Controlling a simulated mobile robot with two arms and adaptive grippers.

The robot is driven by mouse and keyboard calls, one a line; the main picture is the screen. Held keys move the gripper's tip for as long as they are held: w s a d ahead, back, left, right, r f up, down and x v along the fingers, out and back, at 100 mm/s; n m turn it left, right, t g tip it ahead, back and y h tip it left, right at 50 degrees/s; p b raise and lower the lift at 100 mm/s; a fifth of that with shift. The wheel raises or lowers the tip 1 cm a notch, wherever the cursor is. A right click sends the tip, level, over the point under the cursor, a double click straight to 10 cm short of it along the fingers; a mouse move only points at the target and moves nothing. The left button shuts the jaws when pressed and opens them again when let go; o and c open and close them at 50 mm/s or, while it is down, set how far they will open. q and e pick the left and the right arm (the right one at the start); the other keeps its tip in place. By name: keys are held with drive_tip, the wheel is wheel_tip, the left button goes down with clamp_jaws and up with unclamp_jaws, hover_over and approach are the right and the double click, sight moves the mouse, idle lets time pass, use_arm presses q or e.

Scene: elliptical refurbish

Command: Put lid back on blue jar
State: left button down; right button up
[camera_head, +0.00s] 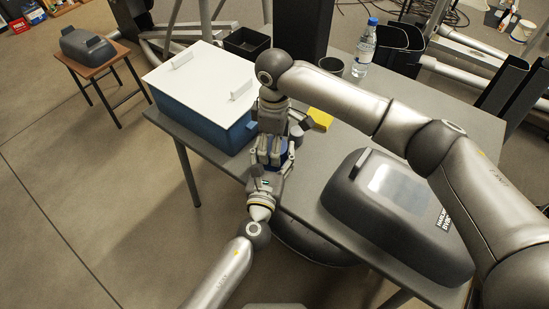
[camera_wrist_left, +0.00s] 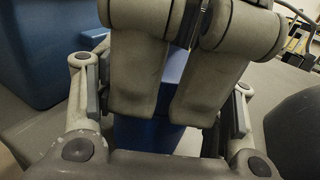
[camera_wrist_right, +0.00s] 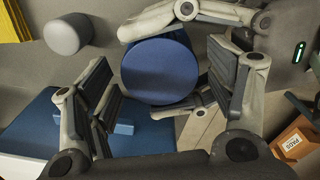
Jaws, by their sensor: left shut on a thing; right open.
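The blue jar (camera_head: 273,158) is near the left edge of the table, mostly hidden by both grippers. My left gripper (camera_head: 268,172) is shut around its sides; the jar's blue side also shows in the left wrist view (camera_wrist_left: 150,134). My right gripper (camera_head: 272,148) is above the jar, pointing down, open. In the right wrist view, a round flat blue top (camera_wrist_right: 160,70) lies beyond the right fingers, with the left gripper's fingers around it. I cannot tell whether this top is the lid or the jar itself. A small grey cylinder (camera_wrist_right: 68,33) stands apart from it.
A blue box (camera_head: 205,125) with a white top stands left of the grippers. A dark case (camera_head: 445,245) lies at right. A yellow block (camera_head: 320,118), a water bottle (camera_head: 365,48) and a dark cup (camera_head: 332,65) are behind. The table's front edge is close to the jar.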

use_arm(q)
drive_tip(key=shift+f, duration=0.2)
use_arm(e)
drive_tip(key=shift+f, duration=0.3)
drive_tip(key=shift+c, duration=0.4)
drive_tip(key=c, duration=1)
drive_tip(key=o, duration=1.2)
use_arm(q)
drive_tip(key=shift+s, duration=0.1)
use_arm(e)
wheel_tip(320, 180, up, 12)
